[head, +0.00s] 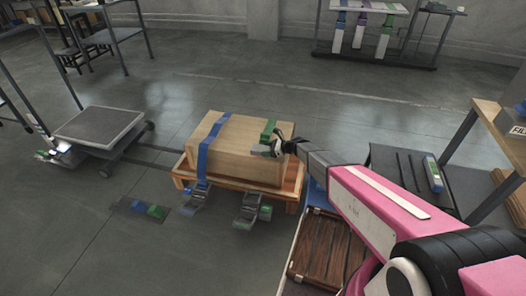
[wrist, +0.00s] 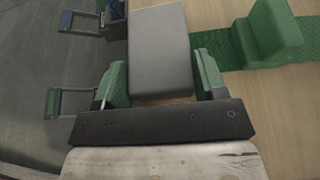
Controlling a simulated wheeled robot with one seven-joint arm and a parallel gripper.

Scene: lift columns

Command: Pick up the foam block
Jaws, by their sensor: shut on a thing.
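The foam block (wrist: 160,48) is a grey rectangular slab in the wrist view. It lies between the two green-padded fingers of my gripper (wrist: 161,82), which is shut on its near end. In the head view my gripper (head: 280,146) is at the top right of a large wooden box (head: 234,150), and a small grey part of the foam block (head: 260,149) shows at its left. I cannot tell whether the block touches the box top or is just above it.
The box, with a blue strap (head: 207,150) and a green strap (head: 268,131), sits on a wooden pallet (head: 292,186). A green raised piece (wrist: 273,30) is right of the block. A grey cart (head: 100,127) stands left. Shelving (head: 480,120) stands right.

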